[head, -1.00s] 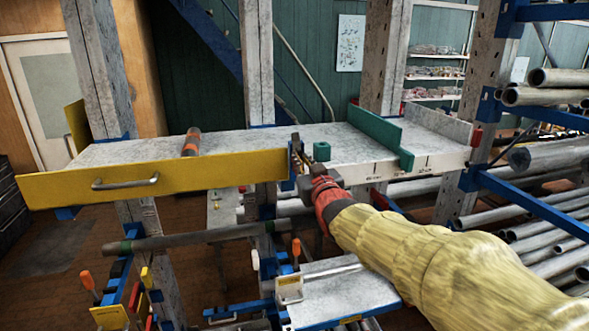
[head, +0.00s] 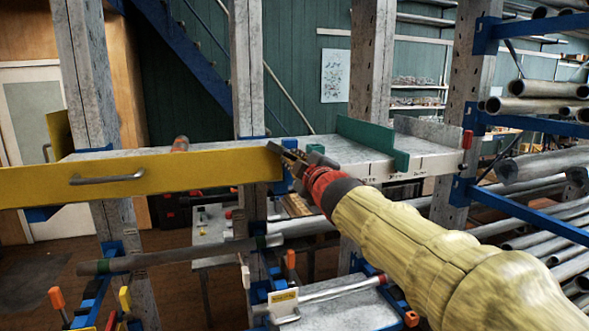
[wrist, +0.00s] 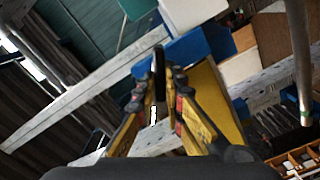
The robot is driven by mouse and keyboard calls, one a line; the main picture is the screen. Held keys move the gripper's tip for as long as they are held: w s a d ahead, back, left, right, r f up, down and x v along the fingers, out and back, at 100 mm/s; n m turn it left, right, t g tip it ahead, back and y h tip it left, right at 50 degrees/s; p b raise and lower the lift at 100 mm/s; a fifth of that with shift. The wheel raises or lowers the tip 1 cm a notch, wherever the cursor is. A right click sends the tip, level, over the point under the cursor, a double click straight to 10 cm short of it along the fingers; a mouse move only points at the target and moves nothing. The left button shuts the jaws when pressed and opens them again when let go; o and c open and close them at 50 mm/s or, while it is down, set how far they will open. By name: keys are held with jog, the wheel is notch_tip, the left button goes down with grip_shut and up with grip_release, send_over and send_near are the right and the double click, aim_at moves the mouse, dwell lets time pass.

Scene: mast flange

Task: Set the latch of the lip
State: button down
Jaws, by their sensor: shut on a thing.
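The yellow lip (head: 140,179) is a long upright board with a grey pull handle along the front of the grey shelf (head: 220,147). My gripper (head: 284,152) is at the lip's right end, beside a blue bracket (head: 280,187). In the wrist view my gripper (wrist: 159,95) has its fingers closed around a dark, narrow upright piece (wrist: 159,72), which appears to be the latch. The yellow lip (wrist: 217,100) shows just right of the fingers there. In the head view the fingers and wrist hide most of the latch, so its setting cannot be told.
A brown cylinder (head: 181,144) lies on the shelf behind the lip. Grey posts rise around the shelf; racked pipes (head: 535,106) fill the right.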

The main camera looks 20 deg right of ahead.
jog(key=n+b, duration=0.1)
jog(key=n, duration=0.2)
jog(key=n+b, duration=0.1)
jog(key=n, duration=0.1)
jog(key=shift+f+n, duration=0.2)
jog(key=shift+n, duration=0.2)
jog(key=shift+b, duration=0.3)
jog(key=c, duration=1.9)
grip_release()
jog(key=shift+s, duration=0.1)
jog(key=s, duration=1.1)
jog(key=shift+s, duration=0.4)
